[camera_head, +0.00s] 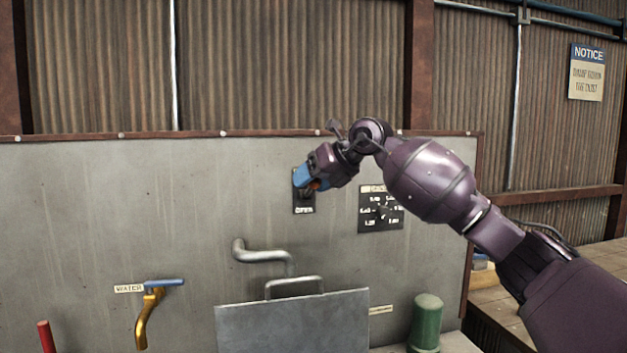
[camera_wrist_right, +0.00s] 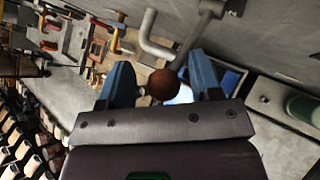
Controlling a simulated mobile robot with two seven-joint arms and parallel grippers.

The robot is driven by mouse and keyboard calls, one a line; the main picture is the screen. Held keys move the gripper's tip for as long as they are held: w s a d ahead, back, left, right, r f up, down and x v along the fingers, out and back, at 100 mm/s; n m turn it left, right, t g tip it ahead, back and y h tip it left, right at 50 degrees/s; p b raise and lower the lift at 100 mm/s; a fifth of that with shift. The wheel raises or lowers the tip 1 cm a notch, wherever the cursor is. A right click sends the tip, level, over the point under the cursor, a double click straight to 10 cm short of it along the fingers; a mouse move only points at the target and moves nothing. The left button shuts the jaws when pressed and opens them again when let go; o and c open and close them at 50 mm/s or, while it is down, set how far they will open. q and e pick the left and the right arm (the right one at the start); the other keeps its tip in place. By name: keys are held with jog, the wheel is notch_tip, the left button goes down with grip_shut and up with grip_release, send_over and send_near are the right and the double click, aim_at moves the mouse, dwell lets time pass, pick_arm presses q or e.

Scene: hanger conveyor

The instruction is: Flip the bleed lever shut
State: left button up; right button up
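The bleed lever shows best in the right wrist view: a grey rod ending in a round brown knob (camera_wrist_right: 162,85). In the head view its small black plate (camera_head: 304,208), marked OPEN, is on the grey panel, and my gripper hides most of the lever. My right gripper (camera_head: 306,179) is at this plate. In the right wrist view its two blue fingers (camera_wrist_right: 160,78) are apart, one on each side of the knob, with a gap visible on both sides. My left gripper is not in view.
A black dial plate (camera_head: 381,209) is just right of the lever plate. Below are a bent grey pipe (camera_head: 262,255), a grey metal sheet (camera_head: 292,322), a green cylinder (camera_head: 425,322) and a yellow tap with a blue handle (camera_head: 150,310). The panel's upper left is clear.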

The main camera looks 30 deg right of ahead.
jog(key=shift+d, duration=0.1)
jog(key=shift+s+d+r, duration=0.1)
jog(key=shift+s+r, duration=0.05)
jog(key=shift+s, duration=0.05)
jog(key=b+v, duration=0.1)
jog(key=v, duration=0.9)
jog(key=shift+b, duration=0.35)
jog(key=shift+s+r, duration=0.1)
jog(key=shift+r, duration=0.05)
